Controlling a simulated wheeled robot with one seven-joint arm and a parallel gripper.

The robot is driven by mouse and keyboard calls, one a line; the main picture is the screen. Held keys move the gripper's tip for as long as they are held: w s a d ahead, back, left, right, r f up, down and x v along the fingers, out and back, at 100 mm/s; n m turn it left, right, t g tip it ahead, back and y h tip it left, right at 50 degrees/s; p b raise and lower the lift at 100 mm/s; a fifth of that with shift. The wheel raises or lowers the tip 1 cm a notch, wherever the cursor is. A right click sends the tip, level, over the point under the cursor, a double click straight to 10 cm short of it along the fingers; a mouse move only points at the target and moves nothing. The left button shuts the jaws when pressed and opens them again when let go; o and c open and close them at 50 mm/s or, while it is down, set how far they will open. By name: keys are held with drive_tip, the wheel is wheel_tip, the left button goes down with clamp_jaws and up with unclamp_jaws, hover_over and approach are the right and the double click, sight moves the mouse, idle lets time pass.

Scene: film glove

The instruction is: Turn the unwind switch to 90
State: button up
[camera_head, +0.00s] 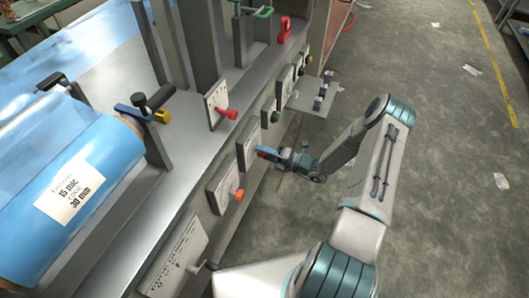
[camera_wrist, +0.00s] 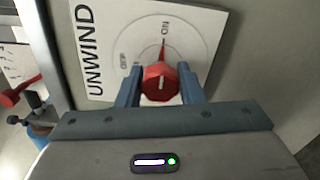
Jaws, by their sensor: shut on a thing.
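The unwind switch is a red knob (camera_wrist: 160,84) on a white panel (camera_wrist: 97,20) marked UNWIND. Its thin red pointer points up in the wrist view, toward the ON label; the OFF label lies to the left. My gripper (camera_wrist: 161,76) has its blue fingers on both sides of the knob and is shut on it. In the head view my gripper (camera_head: 268,153) reaches the machine's side wall at a white panel (camera_head: 246,147); the knob is mostly hidden there.
An orange knob (camera_head: 239,195) sits on a panel nearer along the wall. A red lever (camera_head: 226,112) stands above. A small grey shelf (camera_head: 315,102) juts out farther along. A blue film roll (camera_head: 75,190) lies at left. The floor (camera_head: 440,150) at right is clear apart from scraps.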

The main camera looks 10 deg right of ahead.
drive_tip(key=o, duration=1)
drive_tip(key=shift+s, duration=0.1)
drive_tip(key=shift+c, duration=0.2)
drive_tip(key=v, duration=1.3)
drive_tip(key=shift+s+d+p, duration=0.3)
drive_tip(key=shift+p, duration=0.15)
